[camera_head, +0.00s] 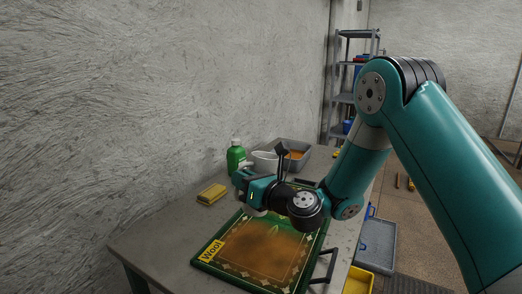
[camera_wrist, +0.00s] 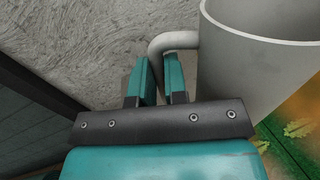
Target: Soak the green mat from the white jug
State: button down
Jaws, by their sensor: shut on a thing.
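The white jug (camera_wrist: 255,75) fills the right of the wrist view, with its open rim at the top. Its handle (camera_wrist: 175,40) runs between the fingers of my gripper (camera_wrist: 160,78), which is shut on it. In the head view the jug (camera_head: 264,158) is partly hidden behind my wrist. The green mat (camera_head: 236,217) lies flat on the table below my arm, with a large brown stain in its middle and a yellow "Wool" label at its near left corner. The mat (camera_wrist: 290,128) also shows beside the jug in the wrist view. The jug's contents are not visible.
A green bottle (camera_head: 235,157) stands near the wall, left of the jug. A yellow sponge-like block (camera_head: 211,194) lies on the table (camera_head: 158,235). A grey bin (camera_head: 299,151) with orange contents is at the back. The rough wall is close on the left.

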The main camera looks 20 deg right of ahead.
jog(key=shift+m+t+h, duration=0.4)
jog(key=shift+t+h, duration=0.1)
jog(key=w+d, duration=0.1)
jog(key=d, duration=0.1)
jog(key=w+d+r+p, duration=0.1)
jog(key=w+d, duration=0.1)
jog(key=w+d+p, duration=0.1)
jog(key=d, duration=0.1)
jog(key=shift+w+d+r, duration=0.1)
jog(key=shift+w+r, duration=0.2)
jog(key=shift+r, duration=0.05)
jog(key=w+d+m+t+h+p, duration=0.1)
jog(key=w+d+m+p, duration=0.2)
jog(key=d+m, duration=0.3)
jog(key=shift+d+r+m+t+p, duration=0.15)
jog(key=shift+d+m+t+p, duration=0.15)
jog(key=shift+d+p, duration=0.55)
jog(key=shift+w+d, duration=0.1)
